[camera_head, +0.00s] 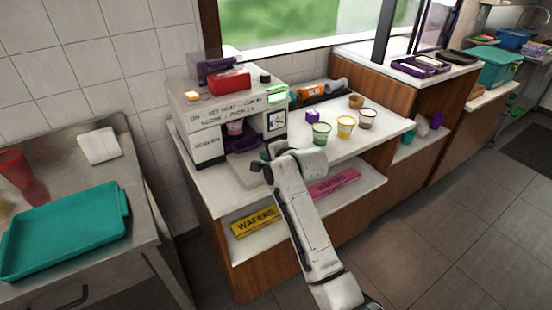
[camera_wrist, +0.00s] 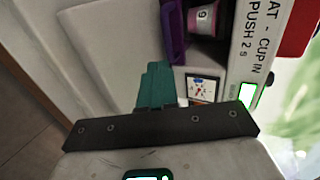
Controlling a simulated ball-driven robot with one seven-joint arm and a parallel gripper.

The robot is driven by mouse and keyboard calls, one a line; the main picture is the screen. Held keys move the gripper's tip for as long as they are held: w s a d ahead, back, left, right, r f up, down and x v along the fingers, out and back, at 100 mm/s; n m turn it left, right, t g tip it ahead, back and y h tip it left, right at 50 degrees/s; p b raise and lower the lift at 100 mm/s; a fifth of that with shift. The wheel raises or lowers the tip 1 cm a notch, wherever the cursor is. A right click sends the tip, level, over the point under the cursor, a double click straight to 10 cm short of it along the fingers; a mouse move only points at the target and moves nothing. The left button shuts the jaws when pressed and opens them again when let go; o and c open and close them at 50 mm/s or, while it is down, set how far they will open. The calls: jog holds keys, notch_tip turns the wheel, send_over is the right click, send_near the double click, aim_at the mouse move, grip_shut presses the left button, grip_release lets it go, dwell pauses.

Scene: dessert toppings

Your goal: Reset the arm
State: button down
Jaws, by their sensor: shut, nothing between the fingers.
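My arm reaches from the lower middle of the head view up to the white counter (camera_head: 215,190). My gripper (camera_head: 266,156) is at the front right of the sealer machine (camera_head: 208,118), mostly hidden behind the wrist. In the wrist view its teal fingers (camera_wrist: 156,72) are together with nothing between them. They appear close to the machine's dial panel (camera_wrist: 203,90). A pink cup (camera_wrist: 202,20) sits in the sealer's opening beside a purple tray part (camera_wrist: 173,30), apart from my gripper.
Several small cups, including a green one (camera_head: 321,134) and a yellow one (camera_head: 345,127), stand right of my arm with a purple cube (camera_head: 312,117). Yellow wafers (camera_head: 256,221) and pink (camera_head: 334,185) boxes lie on the shelf below. A teal tray (camera_head: 65,232) is at left.

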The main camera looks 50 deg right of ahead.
jog(key=shift+v, duration=2.6)
jog(key=s+a+f+n+g+y, duration=0.2)
jog(key=s+a+f+n+g, duration=0.3)
jog(key=s+a+f+n, duration=0.7)
jog(key=s+a+f+n+g, duration=0.2)
jog(key=s+n, duration=0.1)
jog(key=s, duration=0.4)
jog(key=s+a+f+n+g, duration=0.1)
jog(key=s+a+n+g, duration=0.1)
jog(key=s, duration=0.5)
jog(key=s+a+f+n+g+y, duration=0.1)
jog(key=s+a+f+n+g, duration=0.1)
jog(key=s, duration=0.5)
jog(key=shift+s+a+f+n, duration=0.2)
jog(key=shift+a+f+n, duration=0.1)
jog(key=shift+n, duration=0.5)
